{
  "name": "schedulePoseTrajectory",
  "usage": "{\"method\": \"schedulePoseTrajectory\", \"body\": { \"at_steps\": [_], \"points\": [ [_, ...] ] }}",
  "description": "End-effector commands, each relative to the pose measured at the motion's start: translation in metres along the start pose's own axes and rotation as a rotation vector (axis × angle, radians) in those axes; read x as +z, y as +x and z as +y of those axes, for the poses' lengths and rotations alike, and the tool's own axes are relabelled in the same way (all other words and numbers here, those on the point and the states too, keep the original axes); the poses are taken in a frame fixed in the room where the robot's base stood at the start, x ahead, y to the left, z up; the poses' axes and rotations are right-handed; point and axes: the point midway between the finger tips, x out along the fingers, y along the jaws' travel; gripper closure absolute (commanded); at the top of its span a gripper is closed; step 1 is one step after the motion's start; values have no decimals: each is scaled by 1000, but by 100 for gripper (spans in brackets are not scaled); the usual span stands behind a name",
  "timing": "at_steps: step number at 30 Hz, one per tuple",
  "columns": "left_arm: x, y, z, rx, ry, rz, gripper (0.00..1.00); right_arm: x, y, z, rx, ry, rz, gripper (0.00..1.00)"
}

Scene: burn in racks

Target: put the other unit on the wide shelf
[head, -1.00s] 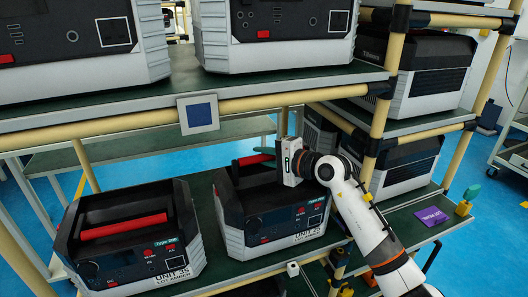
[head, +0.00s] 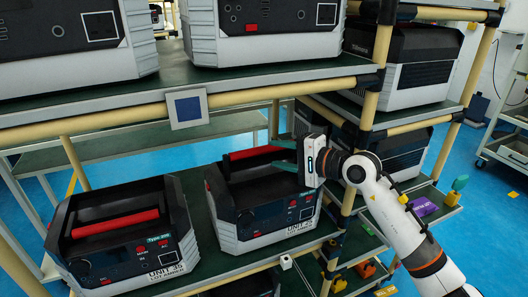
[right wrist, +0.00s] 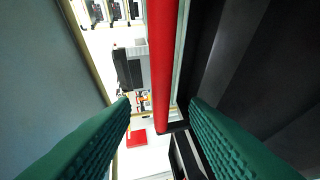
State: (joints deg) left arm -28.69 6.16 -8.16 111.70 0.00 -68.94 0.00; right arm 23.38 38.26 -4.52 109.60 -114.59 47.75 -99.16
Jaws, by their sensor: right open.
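Two dark units with pale sides stand on the lower green shelf. The left unit (head: 120,240) has a label reading about "UNIT 3", a red handle (head: 115,224) and nothing touching it. The right unit (head: 270,218) also has a red handle (head: 248,153). My right gripper (head: 277,156) is at the right end of that handle, its green fingers apart. In the right wrist view, the red handle (right wrist: 162,60) runs between the open green fingers (right wrist: 160,112), with gaps on both sides. My left gripper is out of view.
The upper shelf (head: 250,88) with large units (head: 265,28) overhangs close above my right gripper. A cream rack post (head: 372,90) stands right of it. More units (head: 402,65) sit on the neighbouring rack. A purple card (head: 424,206) lies at the right.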

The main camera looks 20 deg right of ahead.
Motion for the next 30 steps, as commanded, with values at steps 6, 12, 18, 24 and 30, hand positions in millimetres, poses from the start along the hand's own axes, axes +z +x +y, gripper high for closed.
{"method": "schedulePoseTrajectory", "body": {
  "at_steps": [6, 12, 18, 24, 30],
  "points": [
    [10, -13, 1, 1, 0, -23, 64, 0, -32, -2, -2, 0, 0, 59],
    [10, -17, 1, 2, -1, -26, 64, -1, -40, 0, 0, 0, 2, 59],
    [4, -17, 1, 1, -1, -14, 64, -1, -40, 0, 0, 0, 2, 59],
    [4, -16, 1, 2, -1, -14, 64, -1, -40, 0, 1, 0, 2, 59],
    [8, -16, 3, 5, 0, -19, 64, -25, -36, 2, 98, 179, 85, 59]
  ]
}}
